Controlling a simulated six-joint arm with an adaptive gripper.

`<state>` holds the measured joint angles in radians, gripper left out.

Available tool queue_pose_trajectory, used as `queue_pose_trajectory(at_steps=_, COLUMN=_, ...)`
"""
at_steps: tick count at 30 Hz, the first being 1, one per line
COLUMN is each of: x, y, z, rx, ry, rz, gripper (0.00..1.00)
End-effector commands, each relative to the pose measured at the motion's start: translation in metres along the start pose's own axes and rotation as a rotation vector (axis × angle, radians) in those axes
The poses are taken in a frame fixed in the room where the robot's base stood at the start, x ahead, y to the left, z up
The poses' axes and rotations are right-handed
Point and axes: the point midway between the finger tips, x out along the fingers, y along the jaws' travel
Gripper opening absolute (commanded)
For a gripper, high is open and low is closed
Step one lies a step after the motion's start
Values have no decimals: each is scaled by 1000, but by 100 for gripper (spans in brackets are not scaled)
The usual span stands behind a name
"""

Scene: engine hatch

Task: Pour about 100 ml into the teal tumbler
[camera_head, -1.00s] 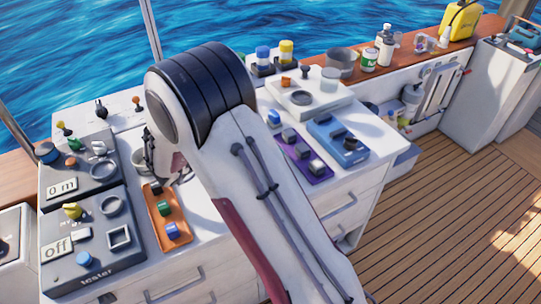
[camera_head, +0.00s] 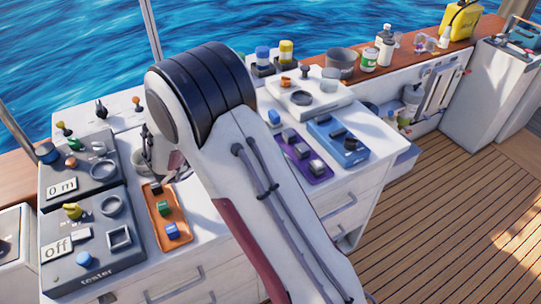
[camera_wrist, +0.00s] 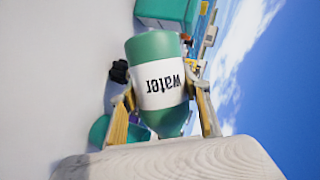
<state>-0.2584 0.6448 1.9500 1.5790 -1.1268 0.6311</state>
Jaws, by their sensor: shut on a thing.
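My gripper (camera_wrist: 163,98) is shut on a green bottle (camera_wrist: 160,48) with a white "water" label, one finger on each side of it. In the wrist view the horizon runs steeply, and the bottle lies strongly tilted against it. Its narrower end points to the bottom of that view. A teal rounded piece (camera_wrist: 98,130), perhaps the teal tumbler, shows beside the left finger and is mostly hidden. I cannot tell whether any liquid is flowing. In the head view my arm covers most of the gripper (camera_head: 152,155) and hides the bottle.
A grey tester panel (camera_head: 100,275) and an orange switch tray (camera_head: 165,220) are close to the gripper. A purple tray (camera_head: 305,158) and blue box (camera_head: 340,142) lie to the right of my arm. Bottles and a grey pot (camera_head: 341,63) line the back ledge.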

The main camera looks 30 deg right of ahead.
Motion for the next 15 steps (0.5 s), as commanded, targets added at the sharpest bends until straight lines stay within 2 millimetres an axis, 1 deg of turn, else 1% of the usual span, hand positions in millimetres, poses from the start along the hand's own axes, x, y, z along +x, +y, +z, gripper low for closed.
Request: queue_pose_trajectory(at_steps=15, x=-4, y=-4, z=-8, rx=-142, ry=42, rz=51, gripper=16)
